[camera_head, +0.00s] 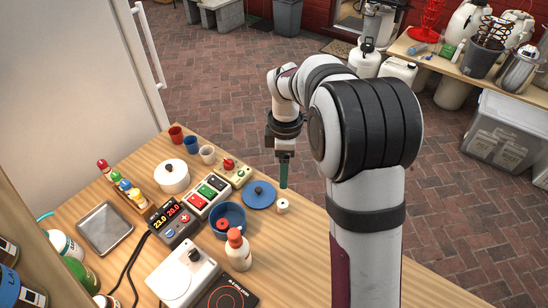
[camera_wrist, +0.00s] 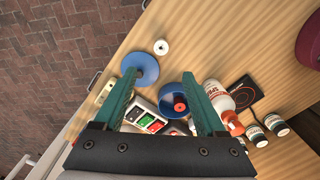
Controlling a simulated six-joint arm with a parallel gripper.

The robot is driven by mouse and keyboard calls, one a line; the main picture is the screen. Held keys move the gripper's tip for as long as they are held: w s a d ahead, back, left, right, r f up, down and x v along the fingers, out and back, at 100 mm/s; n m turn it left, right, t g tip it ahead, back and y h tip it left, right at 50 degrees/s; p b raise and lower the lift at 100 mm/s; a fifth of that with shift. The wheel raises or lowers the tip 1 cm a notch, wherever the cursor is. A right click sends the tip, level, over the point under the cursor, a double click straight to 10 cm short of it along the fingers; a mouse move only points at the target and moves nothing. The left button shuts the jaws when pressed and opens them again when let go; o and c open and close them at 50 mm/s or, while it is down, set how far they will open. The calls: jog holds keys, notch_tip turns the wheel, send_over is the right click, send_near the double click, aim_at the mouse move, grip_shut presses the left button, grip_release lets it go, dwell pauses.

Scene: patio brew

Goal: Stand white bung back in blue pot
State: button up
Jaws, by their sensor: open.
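The white bung (camera_head: 283,206) stands on the wooden table near its edge, to the right of the blue pot (camera_head: 229,213). It also shows in the wrist view (camera_wrist: 161,47), alone on bare wood beyond my fingertips. The blue pot is uncovered and holds a red piece; in the wrist view the pot (camera_wrist: 165,92) lies between my fingers, partly hidden by the right one. My gripper (camera_head: 284,186) is open and empty, pointing down above the table near the bung. Both fingers show spread apart in the wrist view (camera_wrist: 172,78).
A blue lid (camera_head: 262,204) with a dark knob lies between pot and bung. A white bottle (camera_head: 238,252) with an orange-red cap stands in front of the pot. A control box (camera_head: 209,196), a white lidded pot (camera_head: 175,184) and cups stand behind.

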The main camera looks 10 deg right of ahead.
aim_at(282, 203)
notch_tip(282, 203, down, 15)
jog(key=shift+s+d+r, duration=0.1)
jog(key=shift+r, duration=0.1)
grip_shut()
